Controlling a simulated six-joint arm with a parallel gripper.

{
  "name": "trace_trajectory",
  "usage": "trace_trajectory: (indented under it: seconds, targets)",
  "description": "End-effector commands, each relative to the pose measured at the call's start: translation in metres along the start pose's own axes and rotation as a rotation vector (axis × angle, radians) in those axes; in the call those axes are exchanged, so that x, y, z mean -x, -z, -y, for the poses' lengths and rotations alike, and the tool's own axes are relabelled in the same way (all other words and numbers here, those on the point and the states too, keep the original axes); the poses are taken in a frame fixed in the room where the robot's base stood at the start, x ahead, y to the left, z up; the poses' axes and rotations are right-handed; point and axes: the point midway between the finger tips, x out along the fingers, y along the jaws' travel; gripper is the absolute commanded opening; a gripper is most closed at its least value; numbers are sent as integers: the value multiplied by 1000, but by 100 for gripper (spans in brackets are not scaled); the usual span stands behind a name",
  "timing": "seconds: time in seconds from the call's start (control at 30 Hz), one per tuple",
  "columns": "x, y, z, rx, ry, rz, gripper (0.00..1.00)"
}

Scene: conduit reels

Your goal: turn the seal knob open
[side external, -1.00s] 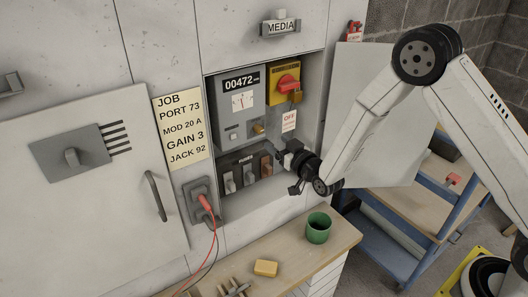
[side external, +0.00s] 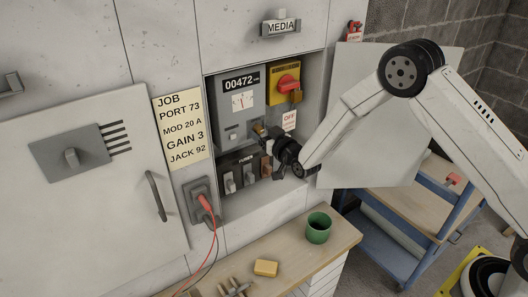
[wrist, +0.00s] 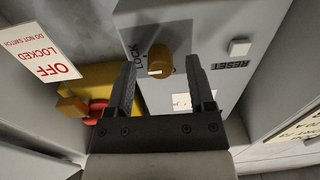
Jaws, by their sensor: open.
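The seal knob (wrist: 160,58) is a small brass-coloured knob on the grey meter box (wrist: 215,20), beside the word LOCK. In the wrist view it shows between and just beyond the two fingertips. My gripper (wrist: 161,68) is open, with one finger to each side of the knob; I cannot tell whether either touches it. In the side external view my gripper (side external: 263,137) is at the lower right of the meter box (side external: 229,105), close to the knob, which is largely hidden there.
A red rotary switch (side external: 288,84) on a yellow plate carries a padlock (side external: 296,97), with an OFF tag (side external: 289,121) below. Fuses (side external: 230,183) sit under the meter box. A green mug (side external: 318,228) and yellow sponge (side external: 266,268) stand on the bench. An open panel door (side external: 385,140) is at right.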

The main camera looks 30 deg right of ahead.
Motion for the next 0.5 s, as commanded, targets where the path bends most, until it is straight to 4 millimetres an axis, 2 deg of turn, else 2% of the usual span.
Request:
trace_trajectory:
  seconds: [0.4, 0.47, 0.5]
  targets:
    - [-4, 0, 0, 0, 0, 0, 69]
    - [-4, 0, 0, 0, 0, 0, 50]
    - [-4, 0, 0, 0, 0, 0, 37]
